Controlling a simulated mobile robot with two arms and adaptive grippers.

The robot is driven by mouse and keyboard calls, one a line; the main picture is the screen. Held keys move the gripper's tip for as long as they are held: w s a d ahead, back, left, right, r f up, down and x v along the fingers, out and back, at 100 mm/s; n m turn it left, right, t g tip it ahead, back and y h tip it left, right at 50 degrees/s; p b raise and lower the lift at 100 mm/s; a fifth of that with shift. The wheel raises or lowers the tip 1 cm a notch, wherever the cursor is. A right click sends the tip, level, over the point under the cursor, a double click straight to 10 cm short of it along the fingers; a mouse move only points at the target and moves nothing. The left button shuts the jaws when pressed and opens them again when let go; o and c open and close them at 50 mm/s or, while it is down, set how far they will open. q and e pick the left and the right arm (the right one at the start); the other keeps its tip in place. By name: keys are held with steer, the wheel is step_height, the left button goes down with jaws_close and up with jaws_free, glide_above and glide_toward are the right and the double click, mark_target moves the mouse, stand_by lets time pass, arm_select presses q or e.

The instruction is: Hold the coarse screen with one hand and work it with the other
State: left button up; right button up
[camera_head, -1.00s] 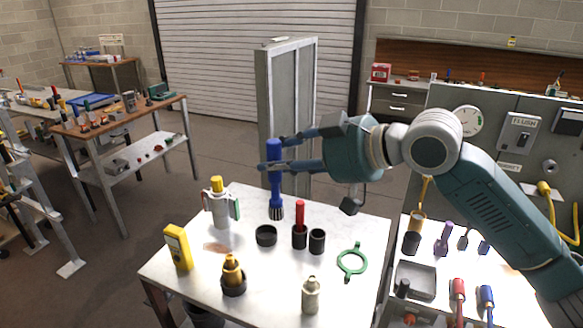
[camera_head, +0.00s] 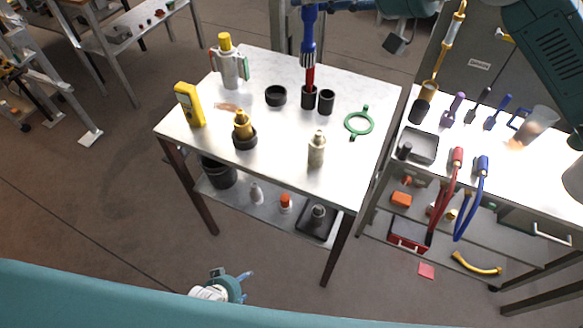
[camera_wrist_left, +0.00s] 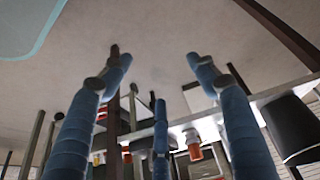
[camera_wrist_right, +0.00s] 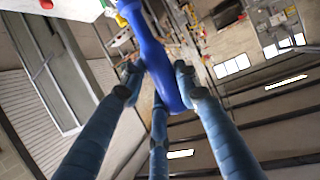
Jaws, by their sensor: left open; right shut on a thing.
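My right gripper (camera_wrist_right: 158,80) is shut on the handle of a blue brush (camera_head: 308,35). The brush hangs upright over the table's back, its bristles in line with a red-handled tool in a black cup; contact is unclear. The brush handle also shows in the right wrist view (camera_wrist_right: 150,45). My left gripper (camera_head: 234,277) is open and empty, low in front of the table; its spread fingers show in the left wrist view (camera_wrist_left: 158,75). I cannot tell which item is the coarse screen; a beige knurled cylinder (camera_head: 317,150) and a brass piece (camera_head: 242,124) stand on the table.
The metal table (camera_head: 280,165) also holds a yellow meter (camera_head: 189,104), a yellow-capped canister (camera_head: 229,65), a black ring (camera_head: 276,96) and a green ring (camera_head: 359,123). A second bench (camera_head: 480,165) with hoses and tools stands right.

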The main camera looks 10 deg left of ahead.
arm_select(q)
steer(key=w+d+r+t+h, duration=0.2)
steer(key=w+d+r, duration=0.4)
steer(key=w+r, duration=0.5)
steer(key=m+t+h, duration=0.4)
steer(key=t, duration=0.1)
glide_toward(316, 155)
steer(key=x, duration=1)
steer(key=shift+w+d, duration=0.15)
steer(key=shift+w, duration=0.15)
steer(key=shift+f, duration=0.1)
steer(key=c, duration=0.9)
